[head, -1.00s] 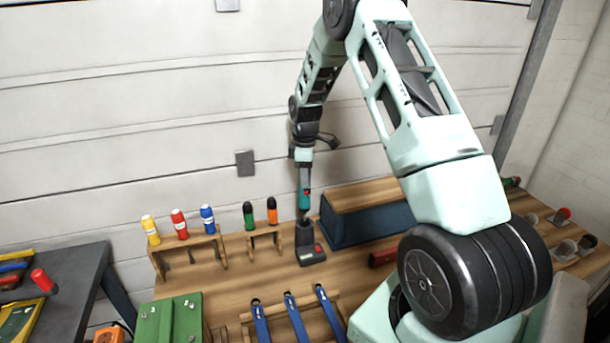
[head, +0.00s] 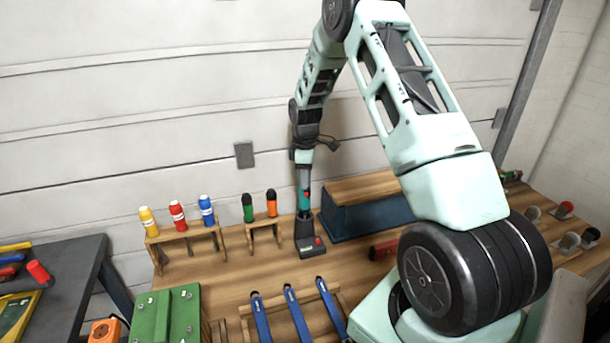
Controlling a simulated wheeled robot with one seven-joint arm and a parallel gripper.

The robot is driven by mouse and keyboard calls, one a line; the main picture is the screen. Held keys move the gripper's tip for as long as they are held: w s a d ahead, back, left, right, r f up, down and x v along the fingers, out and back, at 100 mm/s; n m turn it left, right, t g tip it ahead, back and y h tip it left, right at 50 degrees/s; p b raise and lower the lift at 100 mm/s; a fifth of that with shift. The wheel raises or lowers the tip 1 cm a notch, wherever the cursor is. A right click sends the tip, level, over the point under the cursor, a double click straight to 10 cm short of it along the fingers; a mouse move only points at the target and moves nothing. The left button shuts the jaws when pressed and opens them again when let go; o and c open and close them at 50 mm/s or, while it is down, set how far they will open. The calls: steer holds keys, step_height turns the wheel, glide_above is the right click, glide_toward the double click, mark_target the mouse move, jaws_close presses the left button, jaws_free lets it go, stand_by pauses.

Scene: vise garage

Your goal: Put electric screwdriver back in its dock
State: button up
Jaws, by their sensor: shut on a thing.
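The electric screwdriver (head: 305,199), teal with a red spot, is upright with its lower end at the black dock (head: 309,248). The dock stands on the wooden bench and has a red spot on its base. My gripper (head: 304,182) points down from above and is shut on the upper part of the screwdriver. The screwdriver's lower tip is hidden in or behind the dock's top; how deep it sits I cannot tell.
A blue box with a wooden top (head: 365,217) is close on the right. Blue-handled tools (head: 293,314) lie in front.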

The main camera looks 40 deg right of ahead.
mark_target(305, 192)
steer(key=shift+f, duration=0.5)
steer(key=shift+f+b, duration=1.05)
steer(key=shift+f, duration=0.45)
steer(key=shift+f+b, duration=0.55)
steer(key=shift+f, duration=0.35)
steer(key=shift+f+b, duration=0.3)
steer(key=shift+f, duration=0.25)
steer(key=o, duration=1.4)
